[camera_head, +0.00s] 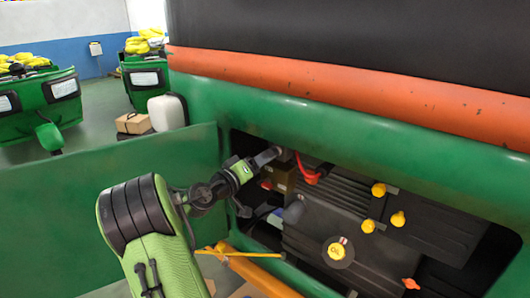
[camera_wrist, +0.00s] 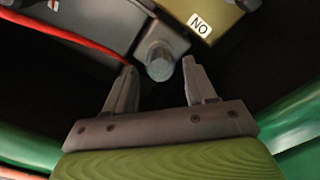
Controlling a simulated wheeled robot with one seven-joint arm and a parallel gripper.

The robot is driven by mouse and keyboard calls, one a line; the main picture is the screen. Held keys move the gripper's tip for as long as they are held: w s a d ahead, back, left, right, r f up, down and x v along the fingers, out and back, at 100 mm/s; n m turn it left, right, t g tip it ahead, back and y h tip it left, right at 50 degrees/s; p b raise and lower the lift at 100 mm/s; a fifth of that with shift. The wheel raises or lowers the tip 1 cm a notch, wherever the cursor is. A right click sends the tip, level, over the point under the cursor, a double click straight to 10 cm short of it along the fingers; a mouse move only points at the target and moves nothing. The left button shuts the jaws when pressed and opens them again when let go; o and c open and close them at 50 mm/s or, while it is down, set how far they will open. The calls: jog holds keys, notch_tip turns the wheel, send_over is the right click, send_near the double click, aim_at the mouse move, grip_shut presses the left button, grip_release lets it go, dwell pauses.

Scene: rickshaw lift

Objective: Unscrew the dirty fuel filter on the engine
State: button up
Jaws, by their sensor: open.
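A small grey cylinder (camera_wrist: 160,62), which looks like the fuel filter, hangs from a grey block (camera_wrist: 162,36) in the wrist view. My gripper (camera_head: 268,156) reaches into the engine bay at its upper left. In the wrist view its two fingers are apart, one on each side of the cylinder's lower end, with gaps on both sides. I cannot tell how deep the cylinder sits between the tips. In the head view my gripper largely hides this spot. The dark engine (camera_head: 325,225) fills the bay.
A tan box marked "NO" (camera_wrist: 205,14) sits right of the cylinder, and a red cable (camera_wrist: 70,38) runs at left. Yellow caps (camera_head: 378,189) and a red hose (camera_head: 311,176) are on the engine. The green body frame (camera_head: 350,135) edges the opening above.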

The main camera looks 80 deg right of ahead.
jog(key=d, duration=0.1)
jog(key=s+d, duration=0.1)
jog(key=d, duration=0.1)
jog(key=shift+s+d+m+p, duration=0.2)
jog(key=shift+m+p, duration=0.2)
jog(key=shift+d+f+m+b, duration=0.1)
jog(key=shift+f+m+b, duration=0.2)
jog(key=shift+m+b, duration=0.65)
jog(key=m+b, duration=0.2)
jog(key=b, duration=0.1)
jog(key=shift+a, duration=0.2)
jog(key=m+b, duration=0.3)
jog(key=b, duration=0.1)
jog(key=m+b, duration=0.4)
jog(key=b, duration=0.2)
jog(key=shift+m, duration=0.35)
jog(key=shift+r+m+b, duration=0.1)
jog(key=shift+m+b, duration=0.9)
jog(key=shift+b, duration=0.25)
jog(key=shift+r+m, duration=0.2)
jog(key=shift+m, duration=0.3)
